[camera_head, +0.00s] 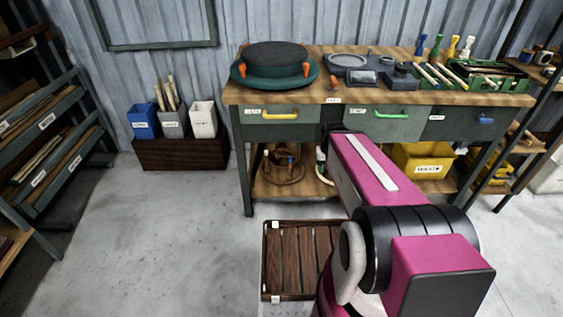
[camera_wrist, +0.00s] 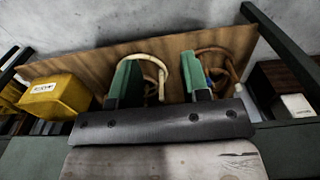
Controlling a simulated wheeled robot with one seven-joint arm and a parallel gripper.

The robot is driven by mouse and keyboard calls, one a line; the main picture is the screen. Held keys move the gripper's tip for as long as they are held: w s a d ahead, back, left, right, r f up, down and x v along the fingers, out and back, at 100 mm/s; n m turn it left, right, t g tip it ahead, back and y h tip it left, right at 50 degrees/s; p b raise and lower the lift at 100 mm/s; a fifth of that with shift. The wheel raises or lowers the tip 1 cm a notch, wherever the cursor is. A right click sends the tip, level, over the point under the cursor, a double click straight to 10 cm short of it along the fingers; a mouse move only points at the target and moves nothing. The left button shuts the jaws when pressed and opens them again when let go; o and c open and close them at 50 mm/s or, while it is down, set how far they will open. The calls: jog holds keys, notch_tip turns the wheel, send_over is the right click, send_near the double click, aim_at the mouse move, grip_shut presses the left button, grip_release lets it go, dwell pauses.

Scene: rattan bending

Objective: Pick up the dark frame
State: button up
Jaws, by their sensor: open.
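A brown rattan frame of bent loops (camera_head: 284,170), the darker of two, lies on the bench's lower shelf in the head view. In the wrist view this dark frame (camera_wrist: 229,72) is at the right, partly behind a green finger. A paler frame (camera_head: 321,163) is beside it, partly hidden by my arm. It shows as a cream loop (camera_wrist: 150,58) in the wrist view, between the fingers and behind the left one. My gripper (camera_wrist: 158,78) is open, its green fingers wide apart and pointing at the shelf. Nothing is clearly held. My gripper is hidden in the head view.
The lower shelf (camera_wrist: 90,67) sits under a workbench (camera_head: 390,97) with drawers. A yellow bin (camera_head: 424,162) shares the shelf. Bench legs flank the opening. A slatted wooden pallet (camera_head: 300,262) lies on the floor in front. Floor to the left is clear.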

jog(key=shift+o, duration=0.6)
jog(key=w+a+f+m+t+y, duration=0.1)
jog(key=w+a+f+y, duration=0.4)
jog(key=w+f, duration=0.3)
jog(key=w+a+f+y, duration=0.4)
jog(key=w+f+y, duration=0.1)
jog(key=w+f, duration=0.35)
jog(key=w+d+f+m+t+y, duration=0.1)
jog(key=w+f+m+t, duration=0.1)
jog(key=w+f+t, duration=0.1)
jog(key=w+d+f+m+t+y, duration=0.1)
jog(key=w+f+m+t+y, duration=0.1)
jog(key=w+f, duration=0.4)
jog(key=w+d+f+m+t+y, duration=0.1)
jog(key=w+f+t+y, duration=0.1)
jog(key=w+f+t, duration=0.2)
jog(key=shift+w+d+f+m, duration=0.2)
jog(key=shift+w+d+m, duration=0.15)
jog(key=shift+w, duration=0.25)
jog(key=shift+x, duration=3.75)
jog(key=shift+s+a+r, duration=0.1)
jog(key=shift+s+a, duration=0.05)
jog(key=shift+s, duration=0.05)
grip_shut()
